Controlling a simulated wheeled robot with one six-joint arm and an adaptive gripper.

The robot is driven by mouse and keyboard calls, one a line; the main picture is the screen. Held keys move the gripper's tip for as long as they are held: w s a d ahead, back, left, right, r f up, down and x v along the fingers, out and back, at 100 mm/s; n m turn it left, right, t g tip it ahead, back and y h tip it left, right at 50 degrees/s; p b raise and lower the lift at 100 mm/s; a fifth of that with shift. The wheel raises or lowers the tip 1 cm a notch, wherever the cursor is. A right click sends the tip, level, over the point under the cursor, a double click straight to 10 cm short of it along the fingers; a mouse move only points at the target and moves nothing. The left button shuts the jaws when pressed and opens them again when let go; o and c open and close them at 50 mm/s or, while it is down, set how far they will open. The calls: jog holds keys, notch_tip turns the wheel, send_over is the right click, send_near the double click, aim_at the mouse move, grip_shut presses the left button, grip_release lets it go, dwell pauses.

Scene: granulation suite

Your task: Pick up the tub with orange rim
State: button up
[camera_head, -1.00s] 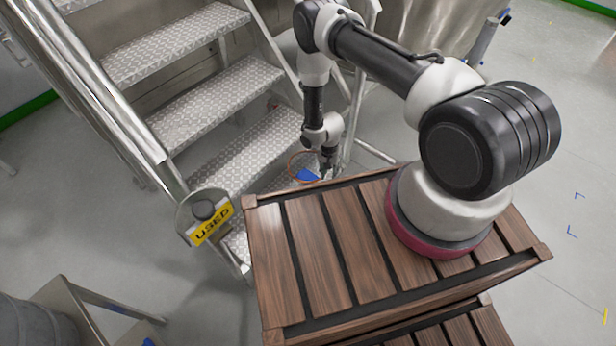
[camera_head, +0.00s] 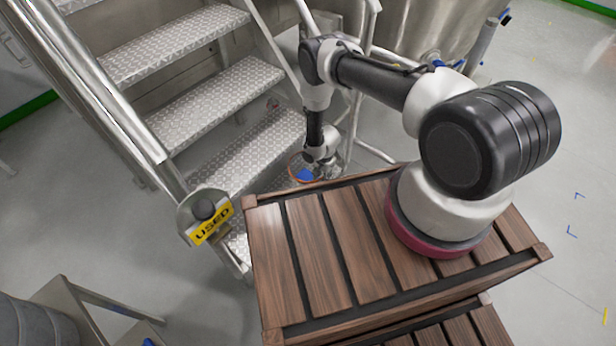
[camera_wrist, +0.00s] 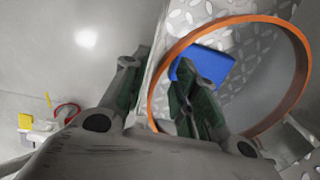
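The tub with the orange rim (camera_head: 291,163) stands low on the metal stairs in the head view, just beyond the wooden slatted top, with a blue item (camera_head: 305,175) showing in it. In the wrist view, the orange rim (camera_wrist: 188,41) fills the right side, and the blue item (camera_wrist: 208,62) lies inside its ring. My gripper (camera_wrist: 161,66) is open. Its left finger is outside the rim and its right finger reaches inside the ring, with the tub's near wall between them. Whether either finger touches the wall cannot be told. The fingers hide part of the tub.
Metal stairs (camera_head: 190,110) with patterned treads and handrails rise at the left. A yellow "USED" sign (camera_head: 211,226) hangs on the rail post. A metal vessel (camera_head: 420,30) stands behind.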

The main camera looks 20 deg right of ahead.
grip_shut()
jog(key=shift+r, duration=0.1)
